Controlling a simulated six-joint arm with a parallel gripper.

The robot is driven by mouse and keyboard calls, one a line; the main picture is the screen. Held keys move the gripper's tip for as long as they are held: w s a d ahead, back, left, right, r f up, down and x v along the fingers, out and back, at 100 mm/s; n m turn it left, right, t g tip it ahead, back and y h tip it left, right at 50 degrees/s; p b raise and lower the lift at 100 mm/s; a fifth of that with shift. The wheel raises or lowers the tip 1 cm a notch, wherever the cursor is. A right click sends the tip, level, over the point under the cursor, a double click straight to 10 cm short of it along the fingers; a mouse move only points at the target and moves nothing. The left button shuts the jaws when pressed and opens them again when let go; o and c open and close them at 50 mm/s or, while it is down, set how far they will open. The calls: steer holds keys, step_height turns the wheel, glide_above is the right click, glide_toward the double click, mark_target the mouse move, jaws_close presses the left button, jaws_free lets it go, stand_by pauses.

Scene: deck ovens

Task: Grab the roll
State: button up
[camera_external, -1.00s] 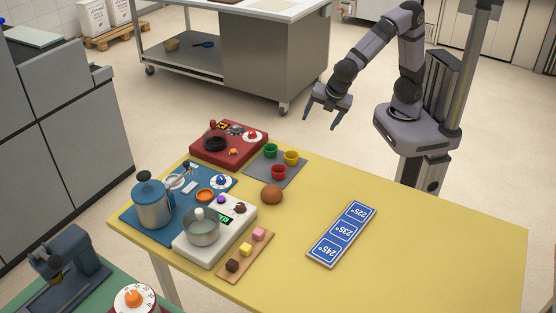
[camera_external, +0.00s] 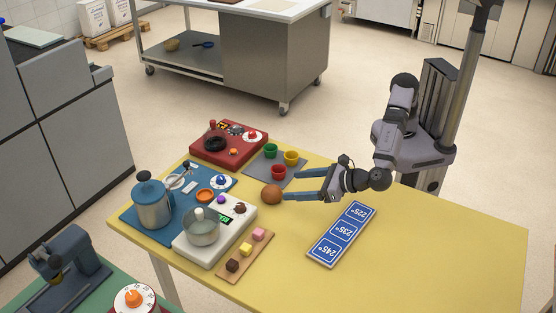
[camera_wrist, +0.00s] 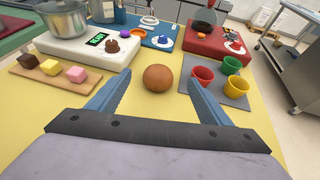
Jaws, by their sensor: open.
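The roll (camera_external: 272,194) is a round brown ball on the yellow table (camera_external: 440,240). In the wrist view the roll (camera_wrist: 158,78) lies ahead, about midway between my two blue fingers. My gripper (camera_external: 290,187) is open and low over the table, its fingers pointing left toward the roll. In the wrist view my gripper (camera_wrist: 157,92) has its fingers spread wide, with the roll around the level of the fingertips. I cannot tell whether a finger touches it. Nothing hides the roll in the wrist view.
A grey mat with red (camera_external: 279,171), green (camera_external: 271,151) and yellow (camera_external: 291,158) cups is just behind my fingers. A white scale (camera_external: 241,221) with a pot and a wooden board (camera_external: 233,266) with cubes stand left of the roll. A blue temperature sign (camera_external: 341,235) lies to the right.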

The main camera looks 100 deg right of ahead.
mark_target(279, 191)
step_height(279, 191, down, 3)
steer(key=shift+r+p+x, duration=0.15)
steer(key=shift+p+x, duration=0.25)
steer(key=shift+x, duration=1.45)
steer(key=shift+r+p+x, duration=0.15)
steer(key=shift+p+x, duration=0.25)
steer(key=shift+x, duration=1.45)
steer(key=shift+w+d, duration=0.1)
steer(key=c, duration=1.1)
